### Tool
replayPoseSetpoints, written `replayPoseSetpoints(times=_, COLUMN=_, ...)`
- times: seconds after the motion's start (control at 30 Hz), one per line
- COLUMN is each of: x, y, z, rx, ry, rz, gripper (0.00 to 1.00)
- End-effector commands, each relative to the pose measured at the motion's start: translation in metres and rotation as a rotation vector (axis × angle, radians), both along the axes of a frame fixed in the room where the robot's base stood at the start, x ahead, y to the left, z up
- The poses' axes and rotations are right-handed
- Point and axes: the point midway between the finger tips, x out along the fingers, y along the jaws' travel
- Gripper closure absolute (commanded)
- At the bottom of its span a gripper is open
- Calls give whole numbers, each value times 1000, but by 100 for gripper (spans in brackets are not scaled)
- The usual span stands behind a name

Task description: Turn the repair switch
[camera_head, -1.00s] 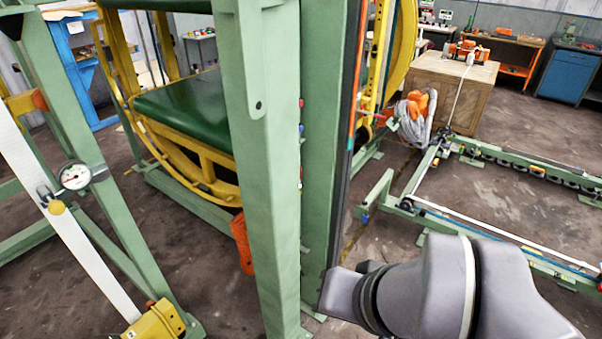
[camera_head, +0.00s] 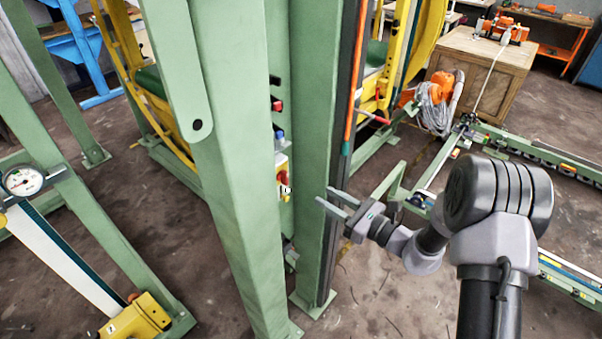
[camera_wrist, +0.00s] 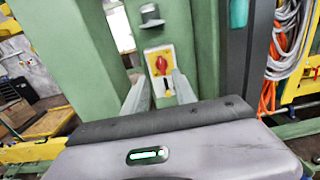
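The repair switch is a red knob (camera_wrist: 161,66) on a yellow plate (camera_wrist: 152,54) on the green post. It sits straight ahead in the wrist view, between my fingers. In the head view the red knob (camera_head: 283,179) shows in the gap between two green posts. My gripper (camera_head: 323,197) is open and empty. In the head view its fingertips lie right of the switch, in front of the right green post. In the wrist view my gripper (camera_wrist: 160,88) points at the switch, apparently apart from it. The exact distance cannot be told.
A grey and blue button (camera_wrist: 151,14) sits above the switch. Green posts (camera_head: 235,150) stand close on both sides. Orange and black cables (camera_head: 354,80) run down the right post. A cable coil (camera_head: 432,110) hangs at right. A green floor frame (camera_head: 550,160) lies behind my arm.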

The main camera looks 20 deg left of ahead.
Motion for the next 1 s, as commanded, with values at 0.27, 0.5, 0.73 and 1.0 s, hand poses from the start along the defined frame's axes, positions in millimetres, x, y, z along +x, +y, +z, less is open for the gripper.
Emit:
replayPoseSetpoints(times=0.27, x=30, y=79, z=-1, rx=0, ry=-1, rz=6, gripper=67)
replayPoseSetpoints(times=0.5, x=46, y=114, z=0, rx=-1, ry=-1, rz=4, gripper=67)
replayPoseSetpoints(times=0.73, x=49, y=120, z=0, rx=-2, ry=1, rz=2, gripper=67)
replayPoseSetpoints(times=1.0, x=49, y=120, z=0, rx=-2, ry=1, rz=2, gripper=95)
